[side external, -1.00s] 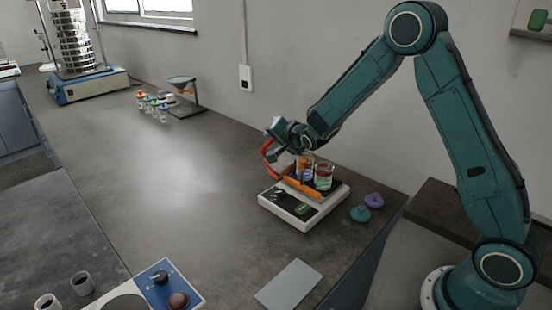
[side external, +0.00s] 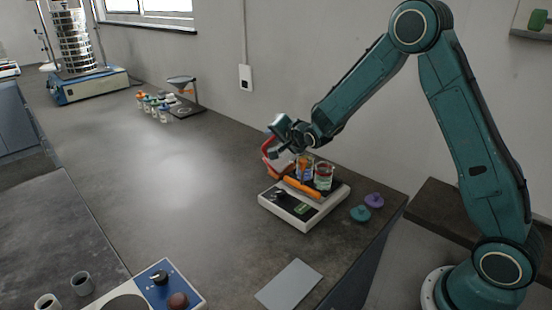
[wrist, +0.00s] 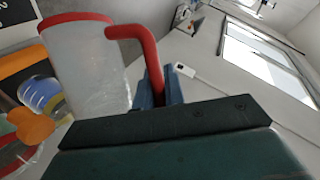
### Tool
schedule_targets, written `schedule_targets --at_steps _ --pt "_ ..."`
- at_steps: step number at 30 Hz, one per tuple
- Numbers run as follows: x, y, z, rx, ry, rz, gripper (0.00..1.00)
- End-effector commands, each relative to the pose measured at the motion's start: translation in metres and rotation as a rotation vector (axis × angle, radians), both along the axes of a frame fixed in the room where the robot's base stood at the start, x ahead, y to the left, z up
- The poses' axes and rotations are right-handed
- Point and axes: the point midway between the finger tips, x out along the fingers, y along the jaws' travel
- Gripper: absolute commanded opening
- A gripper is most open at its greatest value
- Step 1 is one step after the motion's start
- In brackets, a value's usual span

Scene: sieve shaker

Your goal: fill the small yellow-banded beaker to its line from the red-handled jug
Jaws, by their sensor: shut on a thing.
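My gripper (side external: 288,133) is shut on the red handle of the jug (side external: 277,160), above the left back of a balance. In the wrist view the blue fingers (wrist: 160,90) close on the handle, and the jug (wrist: 90,65) shows a translucent body and a red rim. Beside it in that view is a small clear beaker (wrist: 40,95) with blue and yellow on it, partly hidden by an orange piece. In the side view this seems to be the left beaker (side external: 305,171) on the balance. Its line and fill level are too small to read.
The balance (side external: 287,214) also holds a second beaker (side external: 323,178) with red on it and an orange bar (side external: 303,188) at the front. Teal (side external: 360,213) and purple (side external: 374,200) pieces lie to the right. A grey plate (side external: 289,285) lies in front.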

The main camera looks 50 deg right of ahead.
Motion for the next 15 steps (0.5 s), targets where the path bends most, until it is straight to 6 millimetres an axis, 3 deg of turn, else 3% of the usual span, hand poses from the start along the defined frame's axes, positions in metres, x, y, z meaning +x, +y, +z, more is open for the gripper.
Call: schedule_targets --at_steps 15 --pt "0.0 -0.0016 0.0037 0.024 -0.015 0.0 0.0"
